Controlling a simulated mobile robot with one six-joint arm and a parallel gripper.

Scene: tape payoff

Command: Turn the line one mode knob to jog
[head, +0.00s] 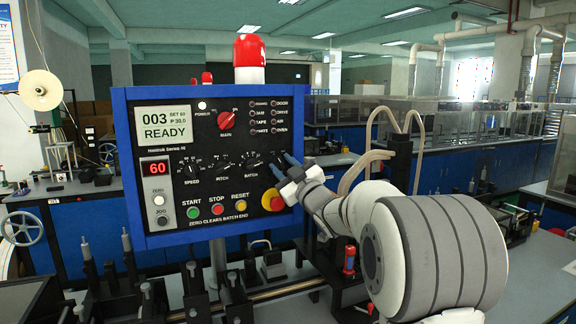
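The control panel (215,232) has a blue frame and a black face, with a screen reading 003 and READY. A row of dark knobs crosses its middle: the speed knob (190,171), the pitch knob (221,168) and the batch knob (253,166). No mode knob label is readable; the right end of this row is covered by my gripper (284,165). My gripper reaches in from the right, its two bluish fingertips apart at the panel face. Whether they touch or grip a knob there is hidden, as is any pointer position.
Below the knobs are start (193,213), stop (218,209) and reset (242,206) buttons. A red emergency button (275,200) sits just below my gripper. A red main switch (226,121) is above. Rods and fixtures (192,290) stand in front of the panel.

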